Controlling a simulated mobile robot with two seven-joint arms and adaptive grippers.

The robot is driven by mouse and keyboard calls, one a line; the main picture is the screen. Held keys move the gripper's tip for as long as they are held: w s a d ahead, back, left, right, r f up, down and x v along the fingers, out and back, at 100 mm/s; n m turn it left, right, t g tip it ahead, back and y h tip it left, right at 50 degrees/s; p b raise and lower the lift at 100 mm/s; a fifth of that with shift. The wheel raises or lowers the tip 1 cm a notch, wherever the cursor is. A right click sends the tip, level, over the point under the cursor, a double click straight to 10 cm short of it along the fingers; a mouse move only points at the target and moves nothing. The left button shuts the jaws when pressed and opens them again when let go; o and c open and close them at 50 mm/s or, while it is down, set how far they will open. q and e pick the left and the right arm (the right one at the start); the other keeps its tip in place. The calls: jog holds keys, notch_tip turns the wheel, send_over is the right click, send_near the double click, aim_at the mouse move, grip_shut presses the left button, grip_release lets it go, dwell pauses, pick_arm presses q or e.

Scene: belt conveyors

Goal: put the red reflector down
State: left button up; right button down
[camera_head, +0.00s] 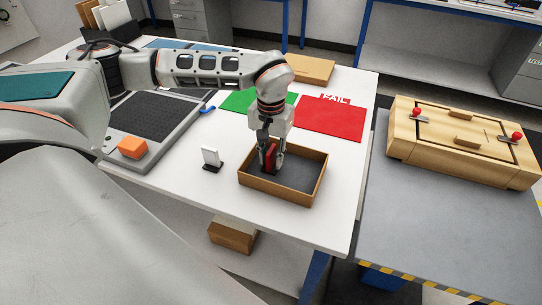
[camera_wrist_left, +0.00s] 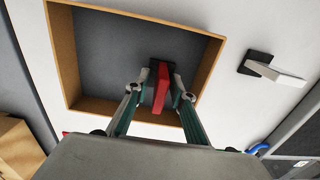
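The red reflector (camera_head: 270,157) is a small flat red piece between the fingers of my left gripper (camera_head: 271,162). The gripper points down into the shallow wooden box (camera_head: 283,197) with a dark floor. In the left wrist view the reflector (camera_wrist_left: 161,90) stands between the two fingertips (camera_wrist_left: 162,82), with a dark base at its far end. The fingers look closed onto its sides. I cannot tell whether the base touches the box floor. My right gripper is not in view.
A white reflector on a black base (camera_head: 211,158) stands left of the box. An orange block (camera_head: 132,148) sits on a grey device. A red FAIL mat (camera_head: 330,119) and a green mat (camera_head: 240,101) lie behind. A wooden fixture (camera_head: 462,143) stands on the right table.

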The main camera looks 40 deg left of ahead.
aim_at(271, 150)
pick_arm(q)
jog(key=shift+r, duration=0.1)
jog(key=shift+r, duration=0.3)
notch_tip(271, 150, up, 12)
jog(key=shift+f+p, duration=0.2)
jog(key=shift+p, duration=0.35)
dwell(0.4)
